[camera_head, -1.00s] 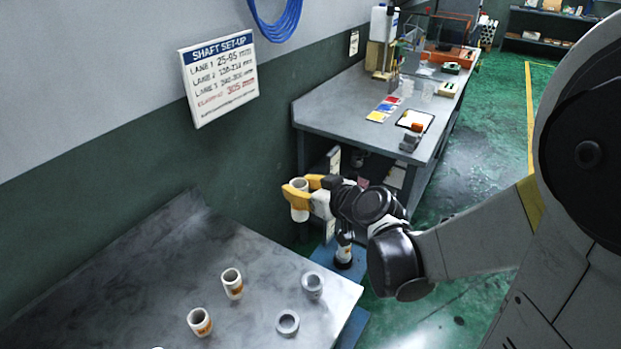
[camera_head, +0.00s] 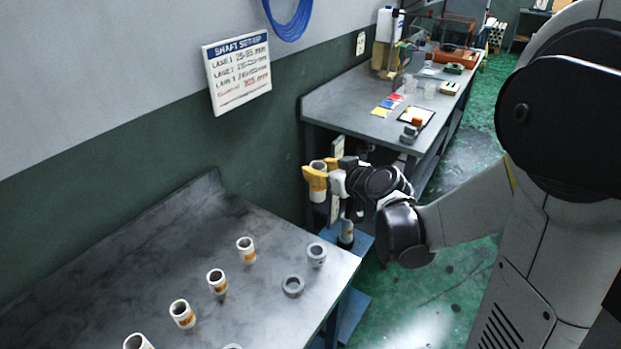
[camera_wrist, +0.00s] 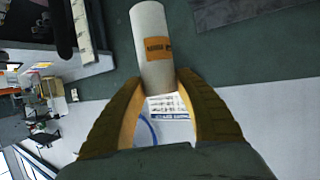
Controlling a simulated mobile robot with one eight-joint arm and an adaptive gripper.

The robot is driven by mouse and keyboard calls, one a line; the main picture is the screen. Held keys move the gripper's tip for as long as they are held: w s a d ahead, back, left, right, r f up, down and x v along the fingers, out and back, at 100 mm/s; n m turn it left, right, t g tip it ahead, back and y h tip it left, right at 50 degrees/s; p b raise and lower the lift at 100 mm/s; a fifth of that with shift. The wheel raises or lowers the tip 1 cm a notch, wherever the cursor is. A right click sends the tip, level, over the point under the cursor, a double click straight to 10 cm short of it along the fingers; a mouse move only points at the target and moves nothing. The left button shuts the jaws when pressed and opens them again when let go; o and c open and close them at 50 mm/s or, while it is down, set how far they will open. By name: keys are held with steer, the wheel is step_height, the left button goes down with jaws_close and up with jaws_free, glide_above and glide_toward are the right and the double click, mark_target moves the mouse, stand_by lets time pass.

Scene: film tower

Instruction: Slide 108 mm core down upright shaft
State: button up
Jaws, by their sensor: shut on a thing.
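My gripper (camera_head: 318,170), with yellow-orange fingers, is shut on a white core (camera_head: 318,189) in the head view. The core stands about upright and is held in the air beyond the near table's far right corner. In the wrist view the core (camera_wrist: 152,36) sits between the fingertips and shows an orange label; its marking is too small to read. My arm hides much of the shaft.
The near grey table (camera_head: 150,255) holds several white cores with orange labels and grey rings (camera_head: 293,286). A far workbench (camera_head: 345,110) carries coloured cards and equipment. A shaft set-up sign (camera_head: 238,72) hangs on the wall. Green floor lies open to the right.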

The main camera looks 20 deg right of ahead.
steer(key=w+d+r+m+h+p, duration=0.1)
steer(key=w+d+r+p, duration=0.15)
steer(key=w+d, duration=0.55)
steer(key=w+d+r+m+h+p, duration=0.1)
steer(key=w+d+p, duration=0.4)
steer(key=d, duration=0.5)
steer(key=f+b, duration=0.1)
steer(key=f, duration=0.1)
steer(key=f+b, duration=0.3)
steer(key=f, duration=0.1)
steer(key=shift+w+a+f+b, duration=0.15)
steer(key=shift+w+a+b, duration=0.1)
steer(key=shift+a+b, duration=0.05)
step_height(320, 180, down, 22)
steer(key=b, duration=1.2)
steer(key=shift+r, duration=0.2)
steer(key=o, duration=1.2)
steer(key=v, duration=1.2)
steer(key=shift+s+a+f, duration=0.15)
steer(key=shift+a, duration=0.1)
